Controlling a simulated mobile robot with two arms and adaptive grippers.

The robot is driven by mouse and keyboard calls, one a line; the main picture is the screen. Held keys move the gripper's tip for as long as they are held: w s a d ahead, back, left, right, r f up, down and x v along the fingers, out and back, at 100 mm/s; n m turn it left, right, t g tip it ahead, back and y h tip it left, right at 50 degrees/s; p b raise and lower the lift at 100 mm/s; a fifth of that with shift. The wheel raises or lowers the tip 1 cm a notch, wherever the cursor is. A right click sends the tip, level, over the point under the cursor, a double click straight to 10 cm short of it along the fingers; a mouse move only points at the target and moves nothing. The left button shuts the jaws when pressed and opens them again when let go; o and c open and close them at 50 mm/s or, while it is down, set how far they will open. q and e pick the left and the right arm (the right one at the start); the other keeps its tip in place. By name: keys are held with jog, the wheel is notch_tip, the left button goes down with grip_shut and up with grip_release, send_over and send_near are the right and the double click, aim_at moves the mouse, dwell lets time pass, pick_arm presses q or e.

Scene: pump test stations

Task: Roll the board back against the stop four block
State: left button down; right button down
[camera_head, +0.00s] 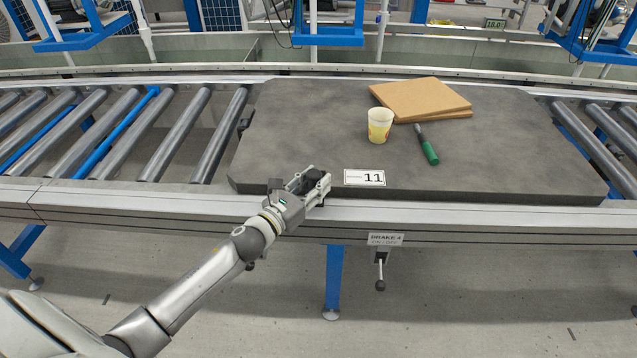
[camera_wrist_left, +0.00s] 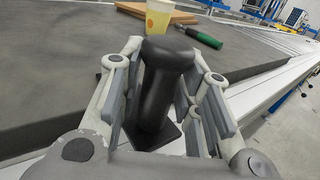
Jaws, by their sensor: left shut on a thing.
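The board (camera_head: 300,125) is a large dark grey slab with cut corners, lying on the roller conveyor, with a label reading 11 (camera_head: 364,178) at its front edge. My left gripper (camera_head: 314,184) is at the board's front edge, left of the label. It is shut on an upright black handle (camera_wrist_left: 166,85), which stands between the fingers in the left wrist view. A small dark part (camera_head: 243,125) shows at the board's left edge; I cannot tell whether it is the stop four block. My right gripper is not in view.
A yellow and white cup (camera_head: 380,125), brown flat panels (camera_head: 420,97) and a green-handled tool (camera_head: 428,148) rest on the board. Bare rollers (camera_head: 180,135) lie to the left, more (camera_head: 597,150) to the right. A brake 4 sign (camera_head: 385,239) hangs above a lever (camera_head: 380,272).

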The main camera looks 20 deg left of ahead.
pick_arm(q)
jog(key=shift+a+f, duration=0.15)
jog(key=shift+a, duration=0.35)
jog(key=c, duration=1.4)
grip_release()
jog(key=shift+c, duration=0.2)
jog(key=o, duration=0.5)
jog(key=shift+s+a+y, duration=0.25)
jog(key=shift+a+y, duration=0.05)
jog(key=shift+a, duration=0.05)
jog(key=shift+d, duration=0.2)
jog(key=shift+s, duration=0.3)
jog(key=s, duration=0.3)
jog(key=s+a, duration=0.1)
jog(key=s, duration=0.3)
jog(key=s+a, duration=0.1)
jog(key=s, duration=0.3)
jog(key=shift+s+a, duration=0.1)
jog(key=shift+a, duration=0.15)
